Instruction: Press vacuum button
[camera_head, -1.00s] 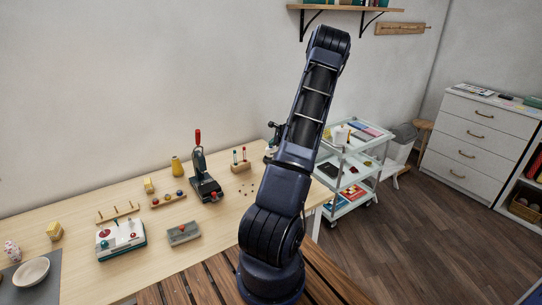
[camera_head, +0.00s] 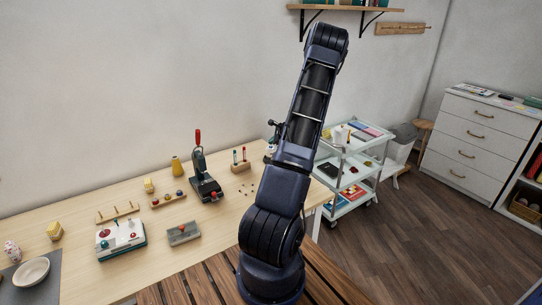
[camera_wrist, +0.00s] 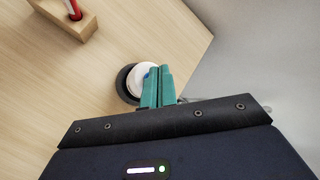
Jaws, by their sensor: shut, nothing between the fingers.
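In the wrist view, my gripper (camera_wrist: 159,70) has its two teal fingers together, with nothing between them. The fingertips overlap a round white device with a dark rim (camera_wrist: 137,80) near the table's corner. In the head view, my arm largely hides this corner and my gripper's fingers.
A wooden block with a red-handled tool (camera_wrist: 70,15) lies at the wrist view's top left. The wooden table (camera_head: 140,205) also holds a white-and-teal box (camera_head: 120,238), a dark press (camera_head: 205,180) and a grey block (camera_head: 183,234). A white cart (camera_head: 345,150) stands at right.

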